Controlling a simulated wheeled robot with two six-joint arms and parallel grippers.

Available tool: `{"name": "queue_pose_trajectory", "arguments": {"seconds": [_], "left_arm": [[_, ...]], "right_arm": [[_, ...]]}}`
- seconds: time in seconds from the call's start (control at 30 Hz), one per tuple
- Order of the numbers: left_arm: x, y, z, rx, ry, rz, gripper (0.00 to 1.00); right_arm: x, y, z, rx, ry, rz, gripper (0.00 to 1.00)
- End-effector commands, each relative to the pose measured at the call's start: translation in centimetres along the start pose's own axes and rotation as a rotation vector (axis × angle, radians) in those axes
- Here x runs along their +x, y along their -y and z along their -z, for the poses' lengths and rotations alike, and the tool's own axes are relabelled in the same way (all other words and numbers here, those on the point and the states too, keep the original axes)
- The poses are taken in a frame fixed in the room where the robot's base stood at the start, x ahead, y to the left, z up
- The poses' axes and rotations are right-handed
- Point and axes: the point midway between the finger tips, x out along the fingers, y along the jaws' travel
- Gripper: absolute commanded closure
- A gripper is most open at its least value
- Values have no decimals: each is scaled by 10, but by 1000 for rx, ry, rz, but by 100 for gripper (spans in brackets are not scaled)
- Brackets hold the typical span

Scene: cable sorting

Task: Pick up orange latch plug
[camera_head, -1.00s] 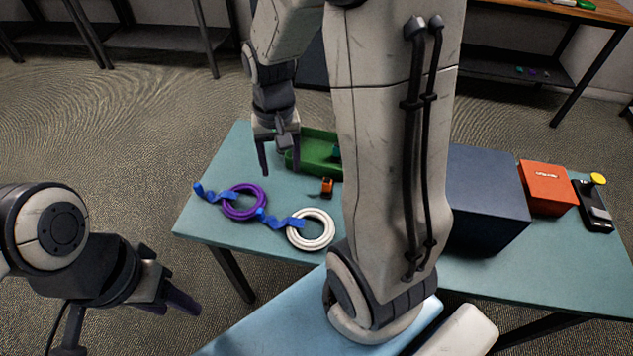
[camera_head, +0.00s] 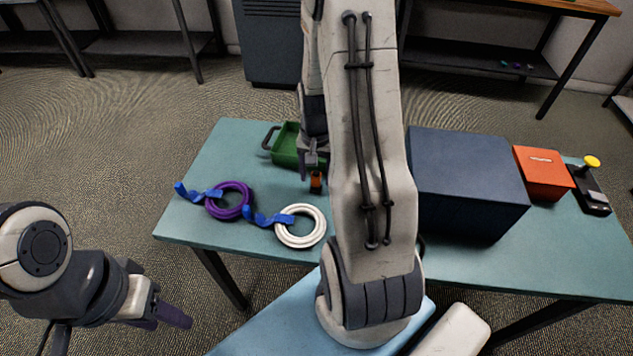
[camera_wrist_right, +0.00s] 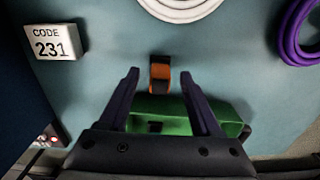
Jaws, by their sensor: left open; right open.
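The orange latch plug (camera_head: 316,180) is a small orange and black piece on the teal table, just in front of the green tray. In the right wrist view the plug (camera_wrist_right: 160,73) lies ahead of and between the fingertips. My right gripper (camera_wrist_right: 160,75) is open and empty there, its two dark fingers spread either side of the plug's line. In the head view my right gripper (camera_head: 314,168) is above the plug and partly hidden by my own arm. My left gripper (camera_head: 178,318) is open and empty at lower left, off the table.
A green tray (camera_head: 284,147) stands behind the plug. A purple cable coil (camera_head: 245,201) and a white cable coil (camera_head: 321,223) lie left and in front. A dark box (camera_head: 468,175), an orange box (camera_head: 542,172) and a yellow-knobbed device (camera_head: 590,187) stand right. A "CODE 231" block (camera_wrist_right: 52,43) shows too.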

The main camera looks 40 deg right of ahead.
Motion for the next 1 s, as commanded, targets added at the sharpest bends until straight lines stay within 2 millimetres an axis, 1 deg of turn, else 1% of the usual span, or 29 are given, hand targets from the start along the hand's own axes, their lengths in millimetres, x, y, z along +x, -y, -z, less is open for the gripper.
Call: {"name": "queue_pose_trajectory", "arguments": {"seconds": [0.03, 0.17, 0.43, 0.47, 0.5, 0.57, 0.6, 0.63, 1.0], "left_arm": [[2, 0, 0, 0, 0, 0, 50], [3, 0, 0, 0, 0, 0, 50], [3, 0, 0, 0, 0, 0, 50], [3, 0, 0, 0, 0, 0, 50], [3, 0, 0, 0, 0, 0, 50], [3, 0, 0, 0, 0, 0, 50], [3, 0, 0, 0, 0, 0, 50], [3, 0, 0, 0, 0, 0, 50], [3, 0, 0, 0, 0, 0, 50]], "right_arm": [[10, -1, 0, 0, 4, -1, 35], [23, 0, 0, 0, 2, -1, 35], [25, 0, 1, 0, -1, 1, 35], [25, 0, 1, 0, -1, 1, 43], [25, 0, 1, 0, -1, 1, 58], [25, 0, 1, 0, -1, 1, 81], [25, 0, 1, 0, -1, 0, 96], [25, 0, 1, 0, -1, 0, 100], [22, 0, 1, 0, -1, 1, 100]]}}
